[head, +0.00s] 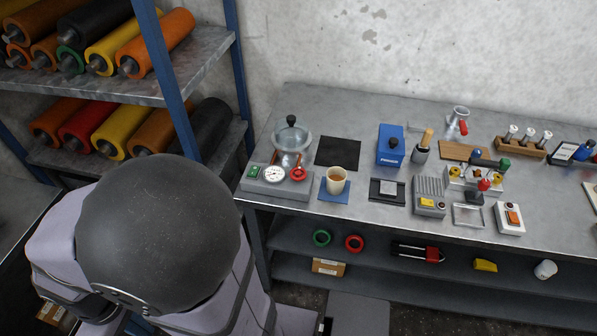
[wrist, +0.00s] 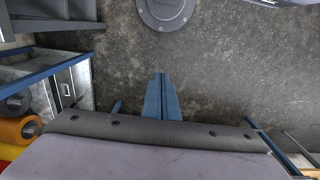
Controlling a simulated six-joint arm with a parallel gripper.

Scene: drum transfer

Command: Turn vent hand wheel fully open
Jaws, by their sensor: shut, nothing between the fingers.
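A small red hand wheel (head: 298,174), which looks like the vent hand wheel, sits at the right end of a grey base (head: 272,190) on the bench's left part. A round white gauge (head: 273,174) and a green-fronted part (head: 254,172) are beside it. A metal vessel with a black knob (head: 291,138) stands just behind. How far the wheel is turned cannot be told. My gripper (wrist: 162,78) shows in the wrist view with its blue fingers together and empty, above bare floor. The head view does not show the gripper, and the wheel is not in the wrist view.
The bench (head: 375,225) also carries a beige cup (head: 336,180), a blue box (head: 390,145) and several small devices to the right. A rack of coloured rollers (head: 165,85) stands left.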

